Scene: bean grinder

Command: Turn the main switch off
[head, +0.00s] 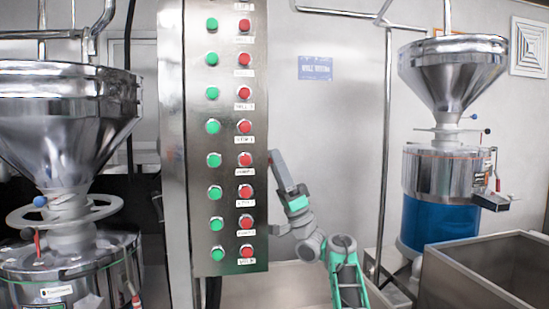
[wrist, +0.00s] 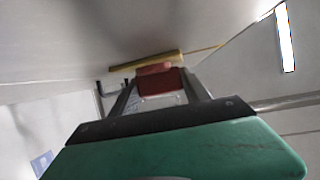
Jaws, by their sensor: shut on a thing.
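The main switch looks to be the red block (wrist: 158,80) in the wrist view, in front of a narrow yellow plate (wrist: 145,60) on a grey surface. My gripper (wrist: 160,88) has its two fingers on either side of the red block and is shut on it. In the head view my gripper (head: 273,157) reaches up against the right side of the steel control cabinet (head: 174,150). The switch is hidden in the head view, so I cannot tell its turn angle there.
The cabinet front carries columns of green buttons (head: 213,126) and red buttons (head: 244,126). A steel grinder with a hopper (head: 60,120) stands at left, another with a blue band (head: 437,215) at right. A metal bin (head: 475,275) is at lower right.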

